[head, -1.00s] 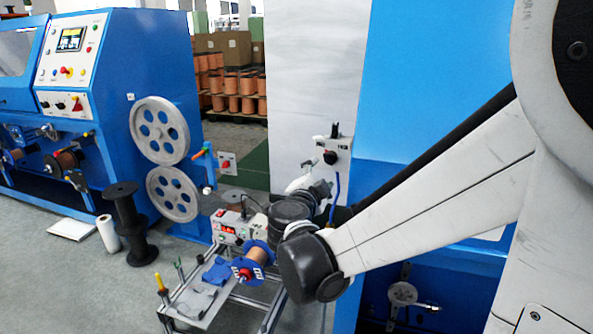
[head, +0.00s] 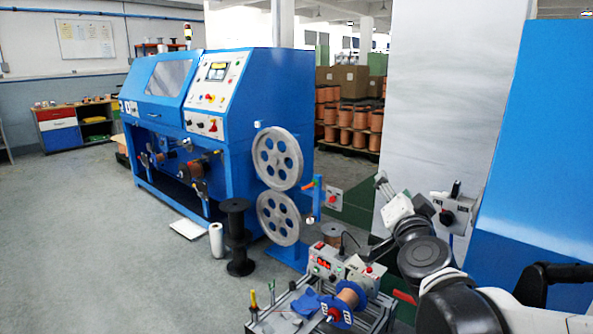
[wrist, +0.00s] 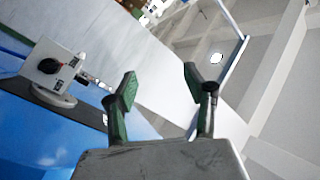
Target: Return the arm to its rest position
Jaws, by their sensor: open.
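My gripper (wrist: 158,84) shows in the wrist view with its two green-edged fingers spread apart and nothing between them. It points up toward the ceiling beams and the pale wall panel. In the head view, my folded arm (head: 425,258) stands at the lower right, in front of the pale panel (head: 430,90). The gripper end is small there, and its fingers are hard to make out.
A switch box with a black knob (head: 452,217) is close beside my arm; it also shows in the wrist view (wrist: 52,68). Below is a bench frame with a blue-flanged copper spool (head: 347,300). A blue machine (head: 225,130) with grey pulleys (head: 277,158) stands left. Open floor lies further left.

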